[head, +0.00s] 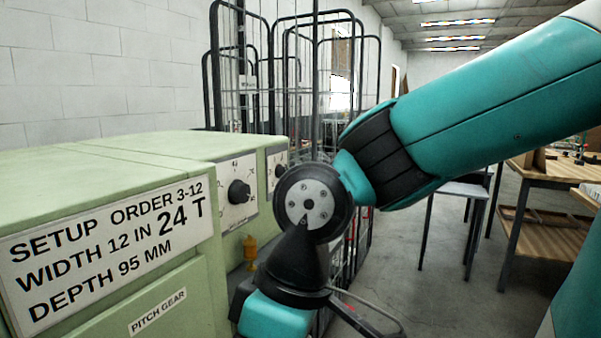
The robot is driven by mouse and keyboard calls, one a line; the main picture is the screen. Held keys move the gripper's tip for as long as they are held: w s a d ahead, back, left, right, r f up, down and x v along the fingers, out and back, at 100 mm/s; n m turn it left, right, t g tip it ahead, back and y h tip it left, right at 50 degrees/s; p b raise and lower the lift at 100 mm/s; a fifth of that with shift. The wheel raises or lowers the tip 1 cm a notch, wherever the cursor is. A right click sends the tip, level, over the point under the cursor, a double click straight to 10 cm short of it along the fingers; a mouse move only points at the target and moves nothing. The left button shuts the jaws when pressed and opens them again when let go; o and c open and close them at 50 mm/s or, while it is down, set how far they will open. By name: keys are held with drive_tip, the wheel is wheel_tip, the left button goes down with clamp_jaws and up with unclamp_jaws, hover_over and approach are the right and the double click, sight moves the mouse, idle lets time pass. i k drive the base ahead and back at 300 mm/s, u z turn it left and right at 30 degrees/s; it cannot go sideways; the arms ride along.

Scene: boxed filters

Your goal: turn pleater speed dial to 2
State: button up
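A pale green machine (110,160) fills the left side of the head view. On its face are a nearer black dial (239,191) on a white scale plate and a farther black dial (280,171) on a second plate. The scale figures and captions are too small to read, so I cannot tell which dial is the pleater speed dial or its setting. My arm comes in from the right and bends down in front of the machine, close to the farther dial in the picture. My gripper is not visible; the arm's end runs out of the bottom edge.
A sign (110,245) on the machine reads "SETUP ORDER 3-12, WIDTH 12 IN 24 T, DEPTH 95 MM". A "PITCH GEAR" label (158,311) is below. A yellow fitting (250,250) protrudes under the nearer dial. Wire cages (240,75) stand behind; a wooden table (545,172) is right.

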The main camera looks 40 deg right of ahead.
sight(280, 170)
drive_tip(key=z, duration=0.65)
drive_tip(key=i, duration=0.15)
drive_tip(key=z, duration=0.05)
drive_tip(key=k, duration=0.45)
drive_tip(key=z, duration=0.7)
drive_tip(key=i, duration=1.25)
drive_tip(key=u, duration=0.5)
